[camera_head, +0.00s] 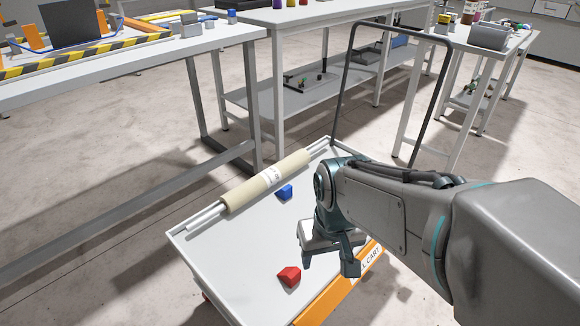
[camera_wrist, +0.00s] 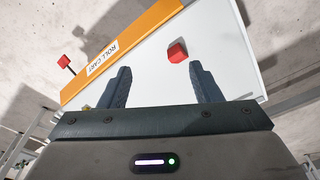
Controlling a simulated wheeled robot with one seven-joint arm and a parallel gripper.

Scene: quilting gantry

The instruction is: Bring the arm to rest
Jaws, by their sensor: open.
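My gripper (camera_head: 328,262) hangs over the front right part of the roll cart (camera_head: 230,262), pointing down. In the wrist view my gripper (camera_wrist: 160,88) has its two fingers spread wide apart with nothing between them. A red block (camera_head: 289,275) lies on the cart's top, left of my gripper; it also shows in the wrist view (camera_wrist: 177,52), beyond the fingertips. A blue block (camera_head: 285,192) lies farther back, near a cream roll on a pale bar. My arm reaches in from the right.
The cream roll (camera_head: 265,182) lies along the cart's far left edge. The cart has a black push handle (camera_head: 340,85) and an orange front edge (camera_head: 335,290). A bench with striped edging (camera_head: 75,60) stands left, other tables (camera_head: 300,18) behind. Open floor (camera_head: 100,240) lies left.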

